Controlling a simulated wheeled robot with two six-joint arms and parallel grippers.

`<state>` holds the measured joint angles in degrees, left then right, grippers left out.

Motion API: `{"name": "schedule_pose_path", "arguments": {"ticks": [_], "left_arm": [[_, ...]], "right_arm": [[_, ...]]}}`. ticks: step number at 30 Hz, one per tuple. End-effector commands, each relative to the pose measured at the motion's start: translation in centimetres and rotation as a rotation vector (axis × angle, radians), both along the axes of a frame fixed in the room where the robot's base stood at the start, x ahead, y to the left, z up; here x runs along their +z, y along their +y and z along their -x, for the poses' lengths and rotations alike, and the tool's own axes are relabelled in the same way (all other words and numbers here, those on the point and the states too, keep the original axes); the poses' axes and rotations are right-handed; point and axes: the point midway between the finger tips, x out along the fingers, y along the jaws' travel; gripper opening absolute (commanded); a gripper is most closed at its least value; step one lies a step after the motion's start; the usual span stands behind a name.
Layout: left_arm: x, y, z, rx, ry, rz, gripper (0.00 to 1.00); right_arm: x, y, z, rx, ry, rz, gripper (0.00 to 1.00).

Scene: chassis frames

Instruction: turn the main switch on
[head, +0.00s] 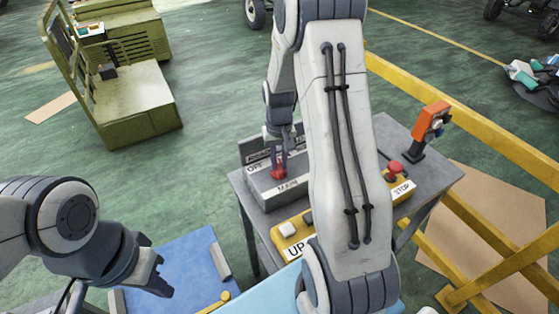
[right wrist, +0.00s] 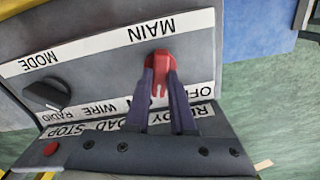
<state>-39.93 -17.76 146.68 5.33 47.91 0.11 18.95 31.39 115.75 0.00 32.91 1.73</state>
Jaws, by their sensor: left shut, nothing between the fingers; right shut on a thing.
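The main switch is a red handle (head: 279,165) on a grey control box (head: 262,190), above the MAIN label (head: 289,185). It also shows in the right wrist view as a red lever (right wrist: 159,61). My right gripper (head: 278,151) reaches down onto it, and in the right wrist view its two dark fingers (right wrist: 160,82) close on the lever from both sides. An OFF label shows beside the lever; the label behind the fingers is partly hidden. I cannot tell which position the switch is in. My left gripper (head: 158,278) is shut and empty, lower left, away from the box.
A black MODE knob (right wrist: 45,95) sits on the same box. A yellow pendant (head: 292,248) with UP and STOP labels and a red button (head: 393,168) lies in front. An orange device (head: 430,125) stands at the table's back right. Yellow rails (head: 480,130) run at the right.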

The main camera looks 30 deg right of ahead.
Motion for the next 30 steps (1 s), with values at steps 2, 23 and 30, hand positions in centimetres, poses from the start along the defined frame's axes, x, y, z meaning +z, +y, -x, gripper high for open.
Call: {"name": "schedule_pose_path", "arguments": {"ticks": [2, 23, 30], "left_arm": [[0.10, 0.00, 0.01, 0.000, 0.000, 0.000, 0.00], [0.27, 0.00, 0.00, 0.000, 0.000, 0.000, 0.00], [0.27, 0.00, 0.00, 0.000, 0.000, 0.000, 0.00]], "right_arm": [[0.14, -0.03, -0.08, -0.071, -0.003, 0.001, 0.00], [0.14, -0.07, -0.13, -0.477, -0.005, 0.001, 0.00], [0.14, -0.08, -0.15, -0.499, -0.005, 0.001, 0.00]]}}
